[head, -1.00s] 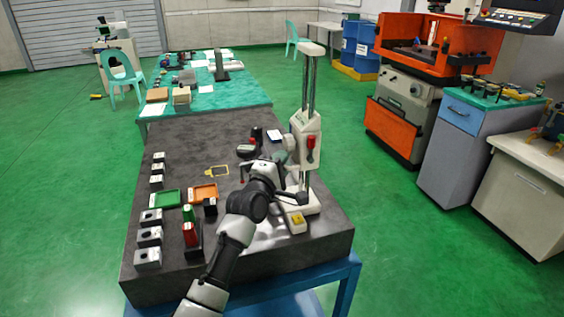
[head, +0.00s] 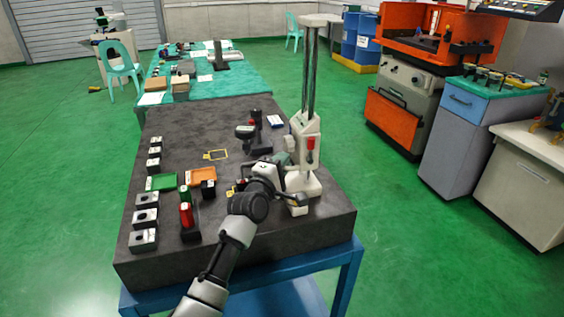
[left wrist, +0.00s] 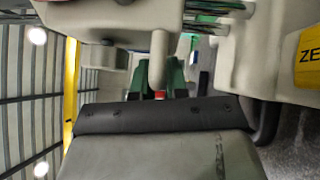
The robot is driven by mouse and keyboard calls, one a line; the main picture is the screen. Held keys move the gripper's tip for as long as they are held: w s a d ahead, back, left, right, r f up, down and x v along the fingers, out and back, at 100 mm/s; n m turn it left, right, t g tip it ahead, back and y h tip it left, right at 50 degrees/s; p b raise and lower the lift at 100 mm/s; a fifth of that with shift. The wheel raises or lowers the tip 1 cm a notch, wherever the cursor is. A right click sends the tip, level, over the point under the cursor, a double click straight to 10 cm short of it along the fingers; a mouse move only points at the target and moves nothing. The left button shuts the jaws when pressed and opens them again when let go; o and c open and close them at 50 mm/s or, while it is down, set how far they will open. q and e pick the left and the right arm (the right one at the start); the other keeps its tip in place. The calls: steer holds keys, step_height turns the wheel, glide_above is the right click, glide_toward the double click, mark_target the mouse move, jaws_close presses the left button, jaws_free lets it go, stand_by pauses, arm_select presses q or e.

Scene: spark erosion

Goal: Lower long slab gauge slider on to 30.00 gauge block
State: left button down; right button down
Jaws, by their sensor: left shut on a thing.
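The long slab gauge is a white stand with two steel columns (head: 310,70) and a white base (head: 309,187). Its white slider (head: 305,128) sits low on the columns, with a red lever on the front. My left gripper (head: 284,168) is beside the slider, on its left. In the left wrist view, the dark green fingers (left wrist: 160,82) are shut around a grey rounded handle (left wrist: 159,55) next to the white slider body (left wrist: 262,45). A small red spot shows between the fingers. I cannot make out the 30.00 gauge block. My right gripper is not in view.
The dark granite table (head: 180,125) carries a green tray (head: 161,182), an orange tray (head: 201,175), a red-topped holder (head: 187,214) and several grey blocks along its left edge. A dark instrument (head: 255,135) stands behind my gripper. The table's front right is clear.

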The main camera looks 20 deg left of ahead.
arm_select(q)
steer(key=shift+f, duration=0.35)
steer(key=c, duration=1.4)
jaws_free()
steer(key=shift+c, duration=0.2)
steer(key=shift+s, duration=0.1)
steer(key=v, duration=1)
steer(key=shift+s+a+r+b, duration=0.1)
steer(key=shift+s+b, duration=0.25)
steer(key=shift+b, duration=0.05)
